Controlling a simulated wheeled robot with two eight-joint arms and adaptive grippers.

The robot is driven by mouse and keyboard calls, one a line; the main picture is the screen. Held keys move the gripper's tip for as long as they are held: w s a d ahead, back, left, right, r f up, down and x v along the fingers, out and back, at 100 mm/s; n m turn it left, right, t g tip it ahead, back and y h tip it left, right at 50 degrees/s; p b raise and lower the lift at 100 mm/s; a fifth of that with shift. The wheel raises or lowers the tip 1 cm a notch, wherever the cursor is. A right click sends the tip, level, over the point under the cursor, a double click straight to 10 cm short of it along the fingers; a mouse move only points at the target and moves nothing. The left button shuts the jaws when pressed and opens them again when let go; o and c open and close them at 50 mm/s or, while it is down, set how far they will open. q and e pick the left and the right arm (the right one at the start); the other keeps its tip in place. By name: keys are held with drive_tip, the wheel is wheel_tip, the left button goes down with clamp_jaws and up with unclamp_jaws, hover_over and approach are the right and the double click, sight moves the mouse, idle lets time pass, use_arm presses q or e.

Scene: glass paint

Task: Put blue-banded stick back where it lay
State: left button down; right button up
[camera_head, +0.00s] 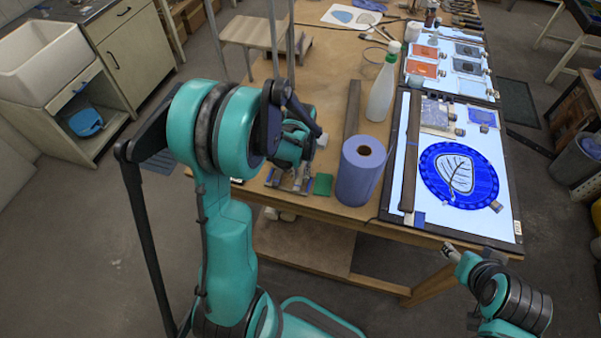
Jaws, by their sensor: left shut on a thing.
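My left gripper (292,172) is low over the front left part of the wooden table, left of the blue paper roll. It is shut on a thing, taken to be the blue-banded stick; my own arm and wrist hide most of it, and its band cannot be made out. A small green pad (322,184) lies just right of the gripper. My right gripper (450,251) is at the lower right, beyond the table's front edge and apart from it. It is too small to show whether its fingers are open.
A blue paper roll (360,170) and a spray bottle (383,88) stand right of my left gripper. A light panel (496,225) bears a blue disc with a white leaf (459,176). Brushes and tools (464,12) lie at the back right. Bare table shows behind the gripper.

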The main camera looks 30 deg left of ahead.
use_arm(q)
drive_tip(key=shift+f, duration=0.15)
drive_tip(key=c, duration=1.3)
unclamp_jaws()
drive_tip(key=shift+c, duration=0.2)
wheel_tip(320, 180, up, 12)
drive_tip(key=s+d+f+m+t+b, duration=0.2)
drive_tip(key=s+d+f+t+b, duration=0.5)
drive_tip(key=s+d+b, duration=0.3)
drive_tip(key=shift+s+d+f+m+b, duration=0.2)
drive_tip(key=shift+s+d+m+b, duration=0.15)
drive_tip(key=shift+b, duration=0.7)
